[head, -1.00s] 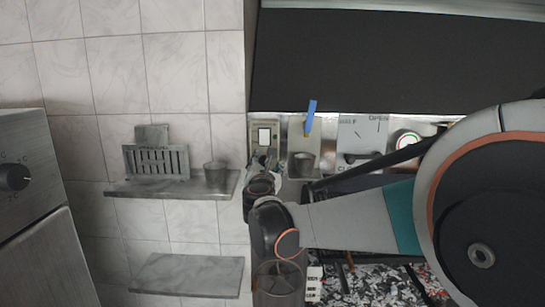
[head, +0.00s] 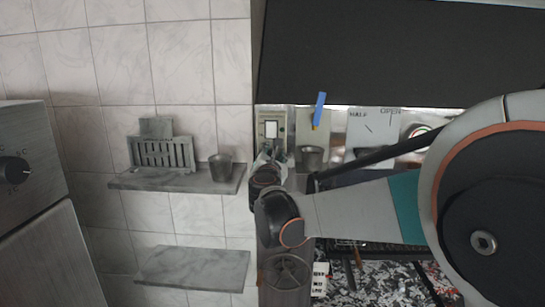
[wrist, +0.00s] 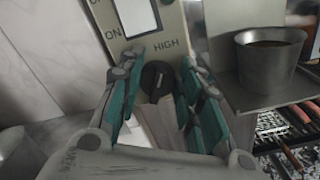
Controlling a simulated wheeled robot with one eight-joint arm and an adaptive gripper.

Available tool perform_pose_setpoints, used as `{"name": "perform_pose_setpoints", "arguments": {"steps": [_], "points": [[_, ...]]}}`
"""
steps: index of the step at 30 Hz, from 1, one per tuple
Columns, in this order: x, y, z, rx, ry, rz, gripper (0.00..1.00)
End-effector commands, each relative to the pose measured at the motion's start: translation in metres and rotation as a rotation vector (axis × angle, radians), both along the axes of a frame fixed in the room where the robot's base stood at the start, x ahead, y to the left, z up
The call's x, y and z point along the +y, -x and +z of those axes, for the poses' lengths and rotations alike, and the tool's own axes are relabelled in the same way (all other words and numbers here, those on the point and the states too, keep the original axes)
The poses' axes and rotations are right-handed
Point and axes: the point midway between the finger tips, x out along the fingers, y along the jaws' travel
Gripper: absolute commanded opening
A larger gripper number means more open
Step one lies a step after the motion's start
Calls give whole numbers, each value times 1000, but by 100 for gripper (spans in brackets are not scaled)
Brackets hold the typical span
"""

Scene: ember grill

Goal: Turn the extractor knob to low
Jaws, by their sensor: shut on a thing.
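The extractor knob (wrist: 157,76) is a dark round knob on a beige panel (wrist: 177,32), below a white rocker switch (wrist: 136,15). The words ON and HIGH are readable above the knob; a low marking is not visible. My gripper (wrist: 158,92) has its teal-lined fingers on both sides of the knob and is shut on it. Where the knob points is hard to read. In the head view the panel (head: 262,128) and its switch (head: 271,130) show at the wall, and my gripper (head: 266,162) covers the knob below them.
A metal cup (wrist: 270,58) stands on a ledge just right of my gripper. A blue-handled tool (head: 319,109) rises behind it. Grey shelves (head: 190,180) hold a slatted rack (head: 160,153) and another cup (head: 221,168). A dark hood (head: 390,55) hangs above, with the grill below right.

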Motion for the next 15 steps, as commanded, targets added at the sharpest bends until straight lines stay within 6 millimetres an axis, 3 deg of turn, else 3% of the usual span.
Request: {"name": "perform_pose_setpoints", "arguments": {"steps": [15], "points": [[4,0,-1,12,338,0,9]]}}
